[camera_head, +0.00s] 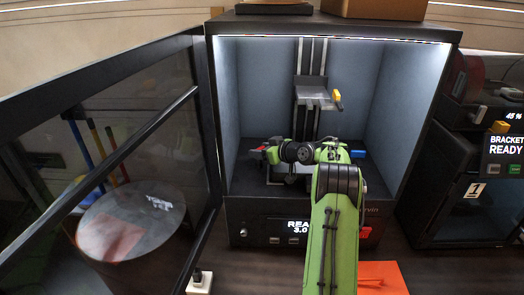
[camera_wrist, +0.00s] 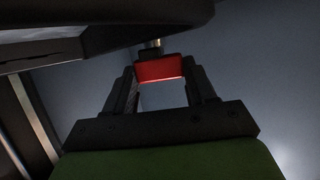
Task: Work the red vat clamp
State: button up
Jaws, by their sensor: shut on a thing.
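The red vat clamp (camera_wrist: 160,70) shows in the wrist view as a red block on a short metal stem. My gripper (camera_wrist: 160,76) is shut on it, with one dark finger at each side. In the head view, my green arm reaches through the open front of the printer (camera_head: 445,70), and my gripper (camera_head: 262,150) points left, low in the chamber. A small bit of red shows at its tip there. The arm hides much of the vat area below the build platform (camera_head: 314,97), which has a yellow-tipped lever (camera_head: 337,97).
The dark glass door (camera_head: 213,130) stands open on the left. The chamber side walls are close around my arm. A blue item (camera_head: 357,154) lies right of my wrist. An orange sheet (camera_head: 385,279) lies in front, and another machine (camera_head: 460,195) stands at right.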

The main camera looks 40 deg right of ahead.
jog(key=o, duration=1)
jog(key=shift+o, duration=0.2)
jog(key=b+v, duration=0.1)
jog(key=v, duration=1.4)
jog(key=shift+s+r, duration=0.2)
jog(key=shift+s, duration=0.1)
